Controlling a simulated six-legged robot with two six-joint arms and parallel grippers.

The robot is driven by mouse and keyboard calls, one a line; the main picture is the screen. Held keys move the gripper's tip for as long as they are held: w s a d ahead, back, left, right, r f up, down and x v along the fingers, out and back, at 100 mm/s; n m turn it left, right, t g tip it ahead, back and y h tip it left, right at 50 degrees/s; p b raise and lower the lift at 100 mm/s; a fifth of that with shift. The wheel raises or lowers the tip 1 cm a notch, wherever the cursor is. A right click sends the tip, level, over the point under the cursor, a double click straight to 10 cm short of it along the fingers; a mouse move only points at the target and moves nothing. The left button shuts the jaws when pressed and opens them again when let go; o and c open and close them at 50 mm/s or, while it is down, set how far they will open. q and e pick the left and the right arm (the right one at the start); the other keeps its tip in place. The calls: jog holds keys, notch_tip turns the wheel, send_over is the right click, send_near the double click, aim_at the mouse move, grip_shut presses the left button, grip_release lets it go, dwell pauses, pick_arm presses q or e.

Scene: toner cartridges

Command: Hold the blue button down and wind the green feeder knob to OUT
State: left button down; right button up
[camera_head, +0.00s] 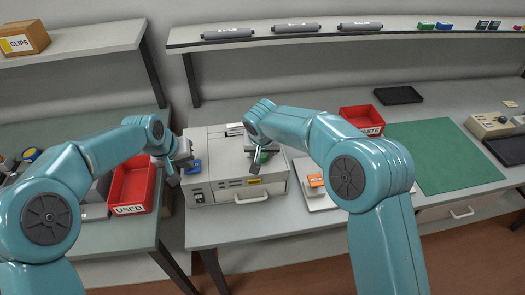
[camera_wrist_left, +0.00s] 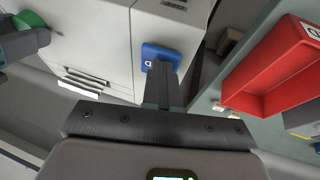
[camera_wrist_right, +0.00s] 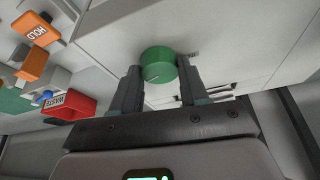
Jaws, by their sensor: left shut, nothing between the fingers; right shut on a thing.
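The light grey printer (camera_head: 225,142) stands on the table in the middle of the head view. The blue button (camera_head: 193,167) is a square pad on its left part; it also shows in the left wrist view (camera_wrist_left: 150,53). My left gripper (camera_head: 173,181) is shut and empty, its tips in front of the blue button; I cannot tell whether they press it. The round green knob (camera_wrist_right: 158,63) lies between the fingers of my right gripper (camera_wrist_right: 158,85), which is shut on it. A pale mark shows on the knob. In the head view my right gripper (camera_head: 257,164) partly hides the knob.
A red USED bin (camera_head: 133,185) stands left of the printer and a red WASTE bin (camera_head: 362,119) behind right. A green mat (camera_head: 445,155) lies clear further right.

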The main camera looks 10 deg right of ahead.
pick_arm(q)
jog(key=shift+f, duration=0.1)
pick_arm(e)
jog(key=shift+f+m, duration=0.1)
jog(key=shift+m, duration=0.5)
jog(key=o, duration=1.1)
jog(key=shift+c, duration=0.2)
jog(key=v, duration=1.2)
jog(key=shift+a, duration=0.25)
jog(key=shift+w, duration=0.1)
